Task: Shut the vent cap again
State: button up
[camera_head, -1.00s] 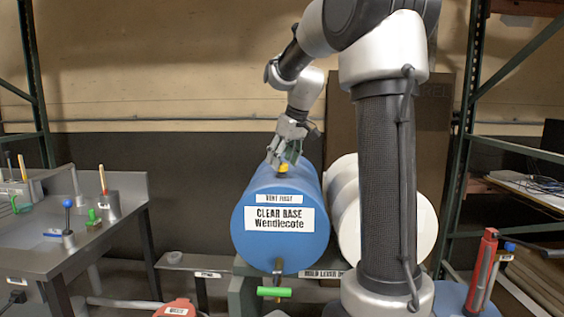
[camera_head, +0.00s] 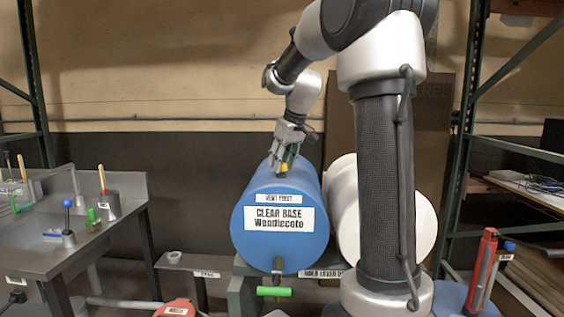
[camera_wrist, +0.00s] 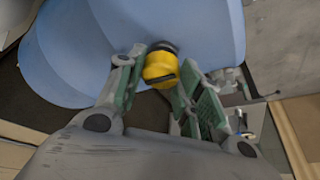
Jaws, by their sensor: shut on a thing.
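The yellow vent cap (camera_head: 283,168) sits on top of the blue drum (camera_head: 281,241), which lies on its side with labels reading "VENT FIRST" and "CLEAR BASE Wendlecote". My gripper (camera_head: 284,165) comes down on the cap from above. In the wrist view, my gripper (camera_wrist: 158,78) has its green-padded fingers on both sides of the yellow cap (camera_wrist: 160,68), shut on it. A dark ring shows at the cap's far edge, against the blue drum (camera_wrist: 85,45). I cannot tell how tightly the cap is seated.
A white drum (camera_head: 343,180) lies to the right of the blue one. A tap with a green handle (camera_head: 274,291) is on the blue drum's front. A steel bench (camera_head: 40,250) stands at left, and a shelf (camera_head: 520,190) at right.

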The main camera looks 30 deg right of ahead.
jog(key=m, duration=0.2)
jog(key=m+h, duration=0.1)
jog(key=m, duration=0.1)
jog(key=shift+a+h, duration=0.15)
jog(key=shift+h, duration=0.15)
jog(key=m, duration=0.2)
jog(key=m+h, duration=0.1)
jog(key=m, duration=0.1)
jog(key=shift+w+a+m+g+h, duration=0.1)
jog(key=shift+m+g+h, duration=0.2)
jog(key=shift+m, duration=0.1)
jog(key=m+g+h, duration=0.1)
jog(key=m, duration=0.3)
jog(key=shift+m, duration=0.3)
jog(key=shift+w+m+g+h, duration=0.15)
jog(key=shift+m+g, duration=0.3)
jog(key=shift+m, duration=0.55)
jog(key=shift+s+m+g+h, duration=0.1)
jog(key=shift+m+g+h, duration=0.25)
jog(key=shift+m, duration=0.65)
jog(key=o, duration=1)
